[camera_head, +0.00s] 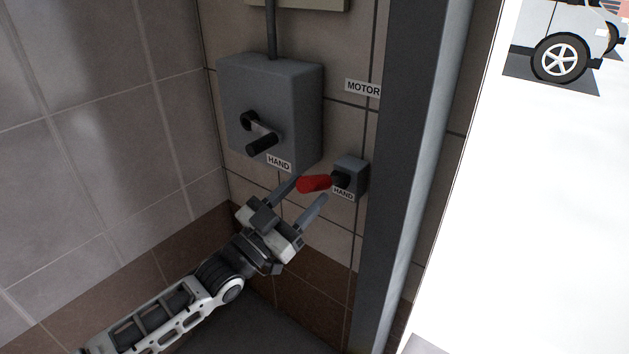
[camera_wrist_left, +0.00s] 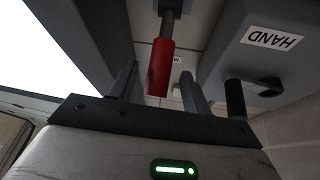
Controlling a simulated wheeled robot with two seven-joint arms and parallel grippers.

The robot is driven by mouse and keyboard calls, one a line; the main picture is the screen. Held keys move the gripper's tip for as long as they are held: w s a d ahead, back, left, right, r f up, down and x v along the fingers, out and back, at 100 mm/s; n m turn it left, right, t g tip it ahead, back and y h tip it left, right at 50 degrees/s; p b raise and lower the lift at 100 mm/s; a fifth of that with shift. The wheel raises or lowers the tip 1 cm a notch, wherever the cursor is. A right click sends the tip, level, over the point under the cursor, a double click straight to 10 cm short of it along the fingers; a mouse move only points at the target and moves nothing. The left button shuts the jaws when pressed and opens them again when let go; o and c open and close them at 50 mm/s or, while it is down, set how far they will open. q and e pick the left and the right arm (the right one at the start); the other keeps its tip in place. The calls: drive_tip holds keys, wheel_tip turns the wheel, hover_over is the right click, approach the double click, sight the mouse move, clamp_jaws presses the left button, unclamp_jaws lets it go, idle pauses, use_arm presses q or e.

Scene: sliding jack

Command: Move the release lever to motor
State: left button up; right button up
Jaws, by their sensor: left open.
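The release lever has a red handle (camera_head: 314,183) on a dark stem, coming out of a small grey box (camera_head: 354,174) on the tiled wall. The lever points left, beside the HAND label (camera_head: 343,194) under the box. A MOTOR label (camera_head: 363,88) is higher on the wall. My left gripper (camera_head: 311,190) is open, its fingers reaching up toward the red handle. In the left wrist view the red handle (camera_wrist_left: 159,68) shows between the two fingers, seemingly apart from both. Contact cannot be told. My right gripper is not in view.
A larger grey box (camera_head: 270,95) with a black crank handle (camera_head: 262,144) and its own HAND label (camera_head: 279,163) is just left of the lever. A grey door post (camera_head: 407,180) stands close on the right. A bright opening with a parked car (camera_head: 562,45) lies beyond.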

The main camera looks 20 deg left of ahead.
sight(315, 183)
use_arm(q)
drive_tip(key=shift+x, duration=1.65)
